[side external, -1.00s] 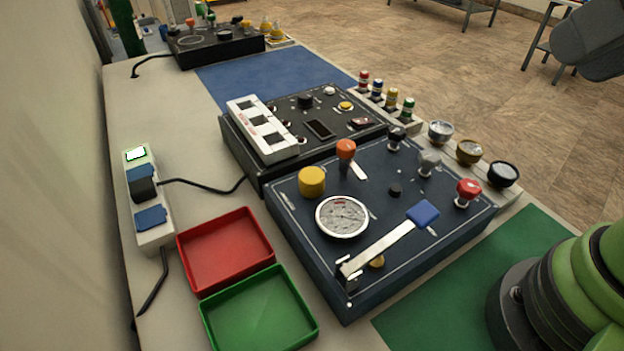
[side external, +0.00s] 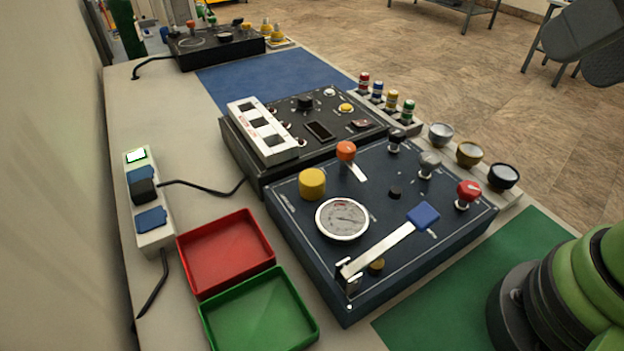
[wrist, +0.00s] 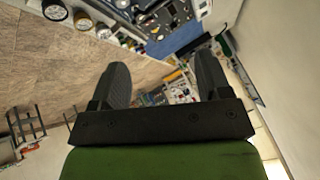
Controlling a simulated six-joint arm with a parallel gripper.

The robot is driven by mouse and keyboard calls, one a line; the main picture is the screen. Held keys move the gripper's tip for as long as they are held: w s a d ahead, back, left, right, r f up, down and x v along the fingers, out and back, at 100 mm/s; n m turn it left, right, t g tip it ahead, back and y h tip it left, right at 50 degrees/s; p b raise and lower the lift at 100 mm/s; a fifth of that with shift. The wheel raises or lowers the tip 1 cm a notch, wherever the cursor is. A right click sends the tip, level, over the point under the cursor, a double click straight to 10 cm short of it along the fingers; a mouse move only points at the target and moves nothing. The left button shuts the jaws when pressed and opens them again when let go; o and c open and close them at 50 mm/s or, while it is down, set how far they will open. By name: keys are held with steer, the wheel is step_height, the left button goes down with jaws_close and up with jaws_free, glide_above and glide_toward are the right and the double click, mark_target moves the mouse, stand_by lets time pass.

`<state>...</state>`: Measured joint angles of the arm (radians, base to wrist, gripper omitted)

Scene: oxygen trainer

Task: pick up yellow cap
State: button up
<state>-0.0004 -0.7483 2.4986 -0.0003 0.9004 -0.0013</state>
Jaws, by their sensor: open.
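The yellow cap (side external: 312,182) is a short, upright cylinder on the left part of the dark blue panel box (side external: 330,281), above the round dial gauge (side external: 342,219). My gripper shows partly at the top right edge of the side view (side external: 592,48), high up and far from the cap. In the wrist view my gripper (wrist: 164,77) is open, with nothing between its two dark fingers. I cannot make out the yellow cap in the wrist view.
An orange knob (side external: 346,150), a blue-ended lever (side external: 422,215) and a red knob (side external: 468,190) stand up from the same panel. A red tray (side external: 272,257) and a green tray (side external: 312,327) lie left of it. A second panel (side external: 383,129) sits behind.

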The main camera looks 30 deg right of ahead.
steer(key=w+a+n+g, duration=0.3)
steer(key=w+n, duration=0.2)
steer(key=w, duration=0.4)
steer(key=n+g+h, duration=0.2)
steer(key=n+g, duration=0.2)
steer(key=n, duration=0.6)
glide_above(307, 177)
steer(key=d, duration=0.1)
step_height(307, 177, down, 13)
steer(key=shift+n, duration=0.5)
steer(key=f, duration=0.4)
steer(key=a+f, duration=0.1)
steer(key=f, duration=0.1)
steer(key=shift+w+f, duration=0.1)
steer(key=shift+f, duration=2.95)
steer(key=c, duration=1)
